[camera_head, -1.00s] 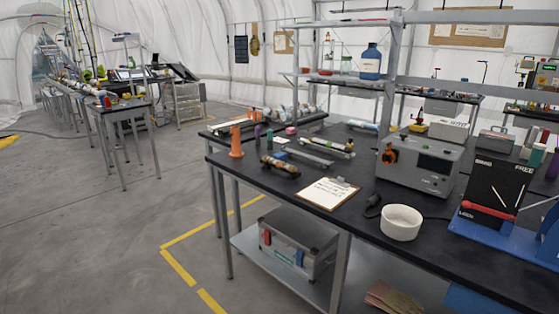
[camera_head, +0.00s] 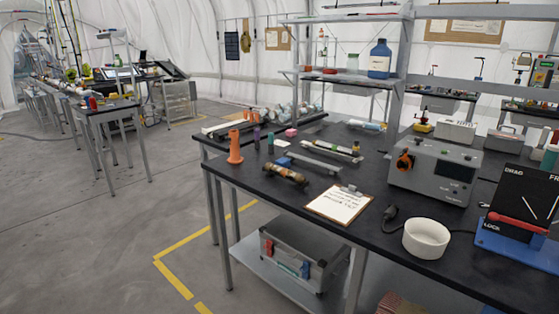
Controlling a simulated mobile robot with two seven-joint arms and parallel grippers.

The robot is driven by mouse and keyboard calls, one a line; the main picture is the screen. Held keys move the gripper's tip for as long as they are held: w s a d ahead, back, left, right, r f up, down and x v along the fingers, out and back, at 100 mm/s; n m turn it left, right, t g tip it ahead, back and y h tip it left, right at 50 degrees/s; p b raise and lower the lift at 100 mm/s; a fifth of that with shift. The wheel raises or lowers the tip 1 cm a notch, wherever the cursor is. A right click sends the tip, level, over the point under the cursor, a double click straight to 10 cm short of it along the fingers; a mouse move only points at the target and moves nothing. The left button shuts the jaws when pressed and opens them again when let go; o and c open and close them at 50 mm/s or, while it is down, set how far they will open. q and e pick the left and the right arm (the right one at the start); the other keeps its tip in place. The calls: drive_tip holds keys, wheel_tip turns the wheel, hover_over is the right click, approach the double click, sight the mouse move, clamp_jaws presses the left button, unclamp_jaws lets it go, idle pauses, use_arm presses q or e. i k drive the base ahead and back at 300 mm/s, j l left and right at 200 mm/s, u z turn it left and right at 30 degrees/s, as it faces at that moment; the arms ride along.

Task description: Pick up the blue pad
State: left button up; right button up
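A small flat blue piece (camera_head: 284,161) lies on the black-topped workbench (camera_head: 345,225), just behind a brown and dark cylinder and left of a grey bar. It is small here, and I cannot tell for sure that it is the blue pad. A larger blue base (camera_head: 512,250) lies at the right of the bench under a black upright panel with a red handle. Neither of my grippers is in view.
A clipboard (camera_head: 340,204), a white bowl (camera_head: 426,239) and a grey instrument box (camera_head: 435,168) stand on the bench. An orange cone-shaped piece (camera_head: 235,147) is near its left edge. A metal case (camera_head: 303,257) sits on the lower shelf. The floor (camera_head: 100,240) at left is clear.

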sight(284, 162)
drive_tip(key=i+j+z, duration=0.1)
drive_tip(key=i+j, duration=0.65)
drive_tip(key=i+j+z, duration=0.1)
drive_tip(key=i+j, duration=0.6)
drive_tip(key=j, duration=0.1)
